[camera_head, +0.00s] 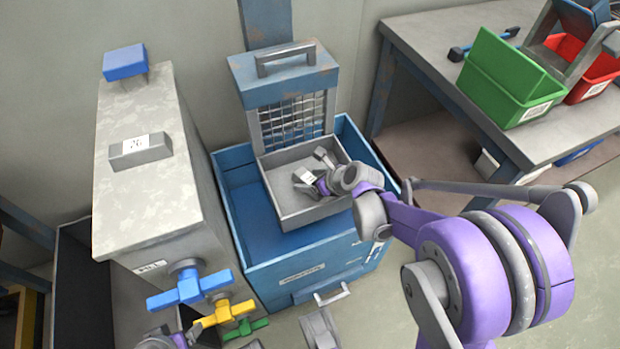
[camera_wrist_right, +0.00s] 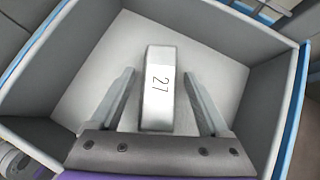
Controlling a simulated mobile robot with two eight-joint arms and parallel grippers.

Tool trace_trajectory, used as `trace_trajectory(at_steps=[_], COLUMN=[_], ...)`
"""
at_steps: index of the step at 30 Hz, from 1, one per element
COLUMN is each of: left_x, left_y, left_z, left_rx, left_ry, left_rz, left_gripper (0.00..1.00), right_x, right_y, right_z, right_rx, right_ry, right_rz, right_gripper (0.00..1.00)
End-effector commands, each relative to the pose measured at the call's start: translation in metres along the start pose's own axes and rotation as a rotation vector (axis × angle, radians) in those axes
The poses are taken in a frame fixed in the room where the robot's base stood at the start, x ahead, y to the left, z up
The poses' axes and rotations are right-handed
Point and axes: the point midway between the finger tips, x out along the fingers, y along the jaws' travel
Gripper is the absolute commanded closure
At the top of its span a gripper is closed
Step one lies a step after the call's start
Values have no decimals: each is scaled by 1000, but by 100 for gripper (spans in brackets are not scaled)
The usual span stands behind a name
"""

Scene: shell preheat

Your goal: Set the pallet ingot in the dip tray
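A grey ingot labelled 27 (camera_head: 308,177) is in the grey tray (camera_head: 310,214), which I take for the dip tray. In the right wrist view the ingot (camera_wrist_right: 158,88) appears to lie on the tray floor, inside its walls (camera_wrist_right: 235,45). My right gripper (camera_head: 312,173) reaches down into the tray. In the right wrist view its fingers (camera_wrist_right: 160,73) are open on either side of the ingot, with a gap on both sides. A second grey ingot, its label apparently 26 (camera_head: 140,150), lies on the grey cabinet top at the left. My left gripper is not clearly seen.
The tray sits in a blue bin (camera_head: 300,272) below a wire guard (camera_head: 292,118) with a handle. Blue and yellow valve handles (camera_head: 190,287) stick out at lower left. A workbench (camera_head: 440,45) at right holds a green bin (camera_head: 505,80) and a red bin (camera_head: 590,75).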

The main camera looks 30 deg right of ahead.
Motion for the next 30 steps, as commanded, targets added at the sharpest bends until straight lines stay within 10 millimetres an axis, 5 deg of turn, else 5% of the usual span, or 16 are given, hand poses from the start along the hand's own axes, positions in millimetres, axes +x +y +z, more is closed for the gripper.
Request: trace_trajectory(at_steps=[13, 30], left_x=[-5, -41], left_y=[0, 0], left_z=[-1, -9], left_rx=[0, 0], left_ry=[1, 10], left_rz=[0, 0], left_gripper=[21, 21], right_x=[-10, -115], right_y=[0, 0], right_z=[2, 3], right_rx=[1, 2], right_ry=[0, 0], right_rz=[-1, -2], right_gripper=[15, 15])
